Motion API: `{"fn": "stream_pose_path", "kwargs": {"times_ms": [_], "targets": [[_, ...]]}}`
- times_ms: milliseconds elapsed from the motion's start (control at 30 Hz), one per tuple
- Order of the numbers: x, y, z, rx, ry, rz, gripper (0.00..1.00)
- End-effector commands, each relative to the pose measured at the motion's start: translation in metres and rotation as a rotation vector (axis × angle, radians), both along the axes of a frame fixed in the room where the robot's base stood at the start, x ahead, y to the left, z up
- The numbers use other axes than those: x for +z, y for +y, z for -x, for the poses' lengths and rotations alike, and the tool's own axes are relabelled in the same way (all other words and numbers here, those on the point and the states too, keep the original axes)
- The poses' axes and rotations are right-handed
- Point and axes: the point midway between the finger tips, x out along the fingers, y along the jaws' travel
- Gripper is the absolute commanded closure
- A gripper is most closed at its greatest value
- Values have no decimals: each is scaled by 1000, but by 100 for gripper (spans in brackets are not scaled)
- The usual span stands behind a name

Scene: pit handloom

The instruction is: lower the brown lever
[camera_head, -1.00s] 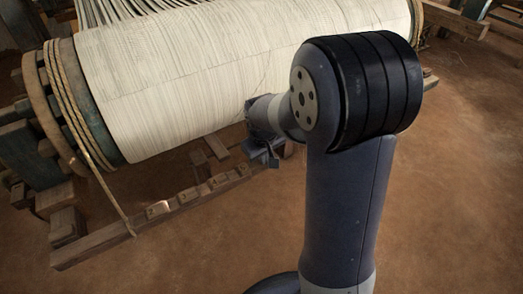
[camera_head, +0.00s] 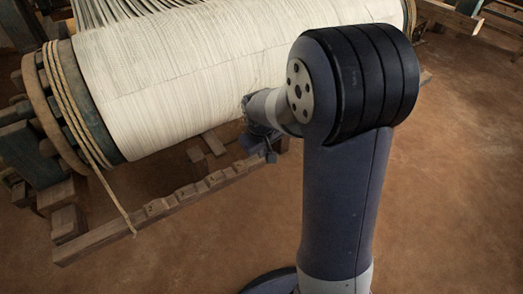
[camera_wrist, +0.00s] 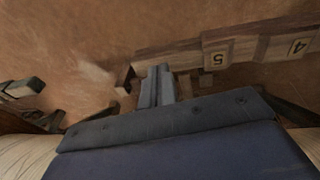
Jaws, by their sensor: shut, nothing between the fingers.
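A long brown wooden bar (camera_head: 100,239) with a row of stepped blocks runs below the cloth roll; I take it as the brown lever, but cannot be sure. It also shows in the wrist view (camera_wrist: 262,47), with the numbers 5 and 4 on its blocks. My gripper (camera_head: 268,155) is near the bar's right end, partly hidden by my wrist. In the wrist view my gripper (camera_wrist: 160,70) is shut and empty, its fingertips over or beside the bar near a small dark block (camera_wrist: 125,80). I cannot tell whether they touch.
The large cloth roll (camera_head: 180,80) lies close behind my gripper. A rope (camera_head: 113,195) runs from its left end down to the bar. Wooden frame parts (camera_head: 68,220) stand at the left. The brown floor (camera_head: 460,180) is open at the right.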

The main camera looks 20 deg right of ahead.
Motion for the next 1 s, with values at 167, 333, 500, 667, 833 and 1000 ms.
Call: {"fn": "stream_pose_path", "kwargs": {"times_ms": [167, 333, 500, 667, 833, 1000], "targets": [[49, -1, 3, 0, -16, -1, 100], [85, -3, 9, 0, -16, -1, 100], [106, -5, 14, 1, -14, -2, 100], [114, -5, 16, 1, -13, -1, 100], [114, -5, 16, 1, -13, -1, 100], [113, -5, 16, 1, -13, -1, 100]]}}
